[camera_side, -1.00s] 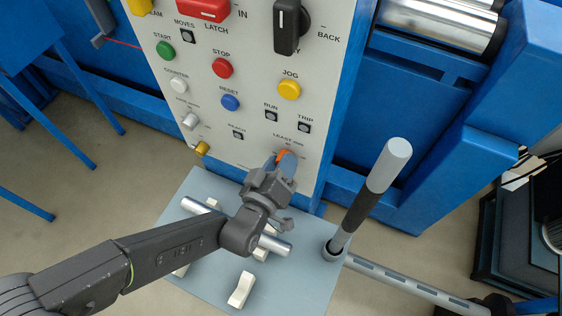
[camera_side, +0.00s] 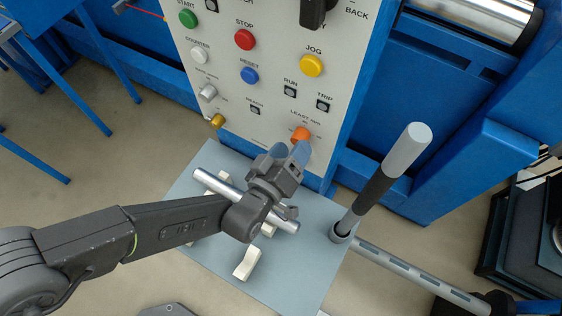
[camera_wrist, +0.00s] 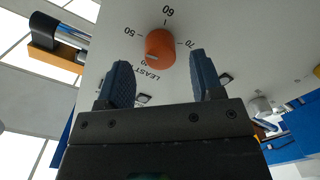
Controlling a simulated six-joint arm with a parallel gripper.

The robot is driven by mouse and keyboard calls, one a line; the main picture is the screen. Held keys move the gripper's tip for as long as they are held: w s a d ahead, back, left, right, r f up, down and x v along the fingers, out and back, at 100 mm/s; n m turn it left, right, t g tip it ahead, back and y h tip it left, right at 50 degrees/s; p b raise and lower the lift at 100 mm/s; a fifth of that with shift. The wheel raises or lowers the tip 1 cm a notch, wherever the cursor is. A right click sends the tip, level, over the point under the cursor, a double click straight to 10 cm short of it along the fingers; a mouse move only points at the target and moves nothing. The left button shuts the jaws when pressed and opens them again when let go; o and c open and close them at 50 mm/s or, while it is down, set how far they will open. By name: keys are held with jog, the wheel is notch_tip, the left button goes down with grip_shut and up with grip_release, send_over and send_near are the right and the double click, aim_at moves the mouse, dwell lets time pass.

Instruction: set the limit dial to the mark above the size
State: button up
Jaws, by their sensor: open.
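The limit dial is a small orange knob (camera_side: 300,134) low on the grey control panel, under a "LEAST" label. In the wrist view the orange knob (camera_wrist: 160,47) has marks 50, 60 and 70 around it and a pale line near its lower edge; which mark it points to I cannot tell for sure. My gripper (camera_side: 284,154) has its blue-padded fingers apart just in front of and below the dial. In the wrist view my gripper (camera_wrist: 160,72) is open and empty, with the knob beyond the gap, apart from both fingers.
A blue-grey plate (camera_side: 310,262) below holds a metal rod (camera_side: 212,183) on cream supports. A lever with a grey grip (camera_side: 405,150) stands at right. A brass knob (camera_side: 217,121) and several buttons, including yellow JOG (camera_side: 312,66), are on the panel.

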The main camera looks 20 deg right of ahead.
jog(key=shift+v, duration=2.45)
jog(key=w+a+r+y, duration=0.3)
jog(key=w+a+r, duration=0.75)
jog(key=r, duration=0.45)
jog(key=w+a+r+g+y, duration=0.1)
jog(key=a+r+y, duration=0.1)
jog(key=a+r, duration=0.45)
jog(key=w+a+r+g+y, duration=0.1)
jog(key=a+r+y, duration=0.15)
jog(key=a, duration=0.75)
jog(key=s+a+r+g+y, duration=0.2)
jog(key=s+a+g+y, duration=0.2)
jog(key=s+a, duration=1.8)
jog(key=a+y, duration=0.1)
jog(key=a, duration=0.2)
jog(key=shift+s+a+r+g, duration=0.2)
jog(key=shift+s+r+g, duration=0.15)
jog(key=shift+g, duration=0.05)
